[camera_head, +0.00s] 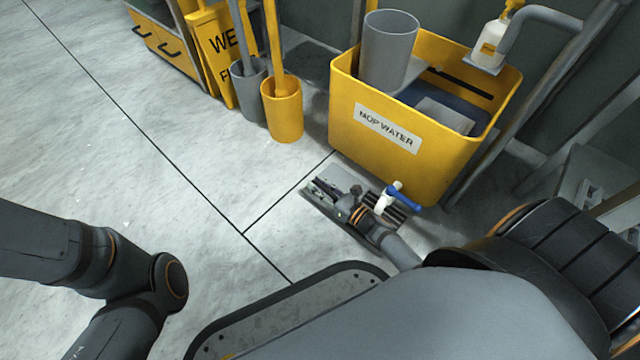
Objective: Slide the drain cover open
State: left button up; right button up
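The floor drain (312,196) lies in front of the yellow mop-water tub. A flat grey plate, which looks like the drain cover (347,174), shows at its left and back. Dark slots (398,207) show at its right end. My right gripper (336,190) is low over the drain, with its fingers at the plate and hiding part of it. I cannot tell whether the fingers touch the plate or how far apart they are. Only links of my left arm show at the lower left; its gripper is out of view.
The tub (350,110) holds a grey cylinder (388,52), and a white tap with a blue handle (404,198) juts over the drain. Yellow (283,118) and grey (247,85) brush holders stand behind left. The floor at left is clear.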

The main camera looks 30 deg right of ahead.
aim_at(336, 199)
jog(key=shift+o, duration=1.1)
jog(key=shift+d, duration=0.1)
jog(key=v, duration=1.2)
